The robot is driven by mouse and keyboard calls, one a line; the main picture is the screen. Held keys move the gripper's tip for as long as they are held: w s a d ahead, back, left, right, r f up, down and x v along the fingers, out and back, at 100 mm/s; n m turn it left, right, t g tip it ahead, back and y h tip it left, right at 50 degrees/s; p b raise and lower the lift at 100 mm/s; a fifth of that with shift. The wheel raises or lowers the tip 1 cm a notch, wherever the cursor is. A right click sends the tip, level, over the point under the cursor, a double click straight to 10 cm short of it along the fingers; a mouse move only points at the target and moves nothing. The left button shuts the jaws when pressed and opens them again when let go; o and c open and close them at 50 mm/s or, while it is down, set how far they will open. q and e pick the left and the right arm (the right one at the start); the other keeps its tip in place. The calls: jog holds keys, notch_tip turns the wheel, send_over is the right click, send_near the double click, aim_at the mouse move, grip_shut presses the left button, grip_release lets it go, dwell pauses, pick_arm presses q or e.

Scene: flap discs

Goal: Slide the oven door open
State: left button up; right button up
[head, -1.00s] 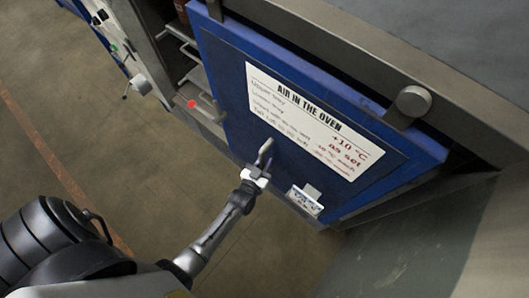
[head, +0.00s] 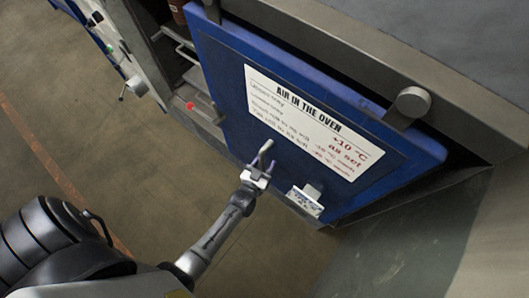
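The blue oven door (head: 222,68) fills the middle of the head view and carries a white sign reading "AIR IN THE OVEN" (head: 312,122). An opening shows past its left edge. My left gripper (head: 267,155) is at the door's lower front, below the sign. Its two light grey fingers look spread apart and point up at the blue face. I see nothing clearly held between them, and I cannot tell if they touch the door. My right gripper is out of view.
A grey rail (head: 330,48) with a round knob (head: 412,101) runs above the door. A small white bracket (head: 306,199) is at its lower edge. A ledge with a red button (head: 190,106) and a control panel (head: 130,62) stand left. The floor (head: 110,160) at lower left is clear.

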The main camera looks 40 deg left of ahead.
pick_arm(q)
jog(key=shift+s+p, duration=0.3)
jog(key=shift+s, duration=0.25)
jog(key=s+d+p, duration=0.2)
jog(key=s+p, duration=0.1)
jog(key=s, duration=0.9)
jog(key=shift+s+d, duration=0.25)
jog(key=shift+d, duration=0.05)
